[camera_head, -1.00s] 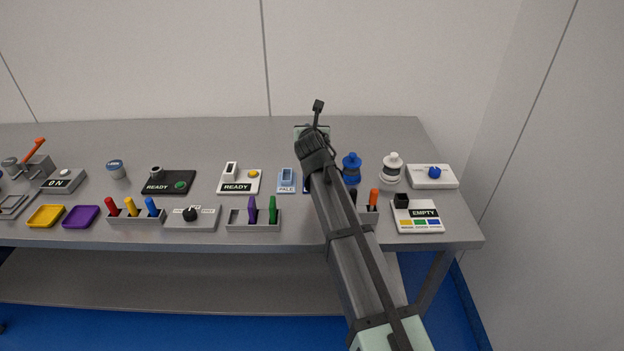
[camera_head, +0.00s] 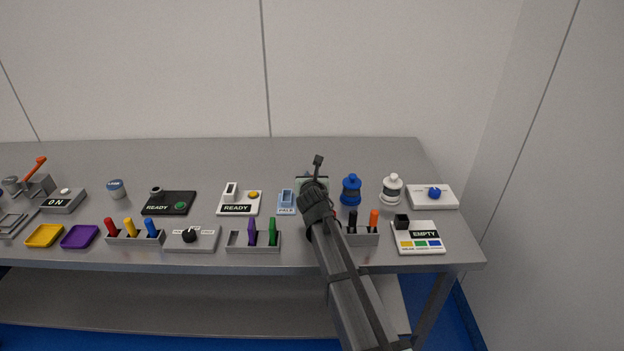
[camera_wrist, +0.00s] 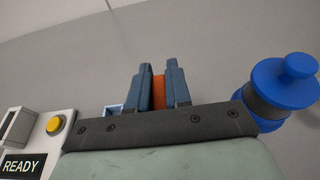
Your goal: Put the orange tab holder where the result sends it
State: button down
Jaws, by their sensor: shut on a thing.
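My gripper (camera_wrist: 158,90) is shut on the orange tab holder (camera_wrist: 158,92), which shows as a narrow orange strip between the blue-grey fingers in the wrist view. Most of the holder is hidden by the fingers. In the head view my gripper's fingers and the held thing are hidden behind my wrist, above the table near the pale-blue box (camera_head: 286,204) marked PALE. A darker box beside that one is mostly covered by my arm. A white panel (camera_head: 418,247) reading EMPTY, with yellow, green and blue patches, stands at the right front.
A blue bottle (camera_head: 351,190) stands right of my gripper, with a white bottle (camera_head: 391,190) beyond it. A rack (camera_head: 360,240) with black and orange pieces is partly behind my arm. White (camera_head: 237,209) and black (camera_head: 158,209) READY devices stand left. The table's back strip is clear.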

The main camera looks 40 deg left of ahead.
jog(key=shift+f, duration=0.35)
jog(key=c, duration=1.1)
grip_release()
jog(key=shift+o, duration=0.2)
jog(key=shift+r, duration=0.1)
jog(key=shift+s+d+r, duration=0.1)
jog(key=shift+r, duration=0.05)
jog(key=v, duration=0.7)
jog(key=shift+s+d, duration=0.1)
